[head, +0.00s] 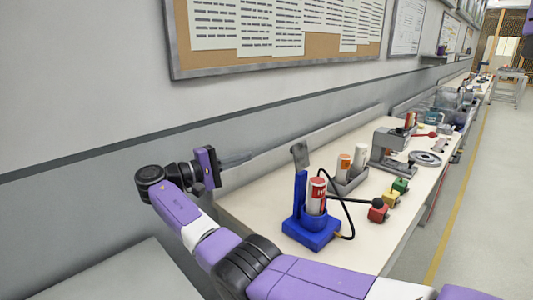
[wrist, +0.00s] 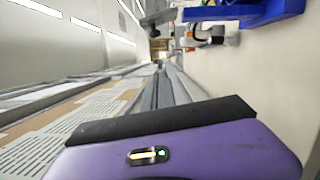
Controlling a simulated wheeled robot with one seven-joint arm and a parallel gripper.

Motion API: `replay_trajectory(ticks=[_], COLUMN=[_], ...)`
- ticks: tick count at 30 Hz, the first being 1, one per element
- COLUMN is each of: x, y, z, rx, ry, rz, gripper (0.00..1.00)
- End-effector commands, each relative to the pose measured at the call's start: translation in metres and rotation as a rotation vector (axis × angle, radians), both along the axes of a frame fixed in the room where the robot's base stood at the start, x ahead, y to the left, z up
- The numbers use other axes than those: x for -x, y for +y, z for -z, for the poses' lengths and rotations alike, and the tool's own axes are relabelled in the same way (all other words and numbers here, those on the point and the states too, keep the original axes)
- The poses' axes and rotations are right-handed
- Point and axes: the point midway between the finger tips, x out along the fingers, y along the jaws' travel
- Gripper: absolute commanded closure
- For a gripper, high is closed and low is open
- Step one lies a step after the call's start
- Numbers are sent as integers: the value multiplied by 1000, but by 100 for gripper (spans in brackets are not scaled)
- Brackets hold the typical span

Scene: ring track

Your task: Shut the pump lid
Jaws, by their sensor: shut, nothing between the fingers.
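A blue pump-like device (head: 311,236) stands near the front left end of the bench. A red and white canister (head: 316,196) sits upright in its round blue cup. A blue upright (head: 299,196) rises at its left side, with a grey piece (head: 300,154) tilted at the top. I cannot tell for sure which part is the lid; the canister's top is uncovered. My gripper (head: 246,156) is shut and empty, left of the device and apart from it, near the wall. Part of the blue device also shows in the wrist view (wrist: 245,11) at the top.
A grey holder with bottles (head: 350,178) and a grey machine (head: 389,147) stand behind. A low ledge (head: 285,148) edges the bench along the wall.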

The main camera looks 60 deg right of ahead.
Motion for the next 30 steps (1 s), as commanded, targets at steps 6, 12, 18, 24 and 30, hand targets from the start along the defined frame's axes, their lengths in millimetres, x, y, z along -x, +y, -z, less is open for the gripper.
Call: replay_trajectory(ticks=[6,12,18,24,30], x=[13,31,48,67,79], y=[-26,-61,-87,-82,-79], z=[-2,-4,-5,-8,-10], rx=[-4,-5,-3,-5,-3], ry=[3,2,2,2,2], rz=[0,0,-6,-5,-6], gripper=[100,100,100,100,100])
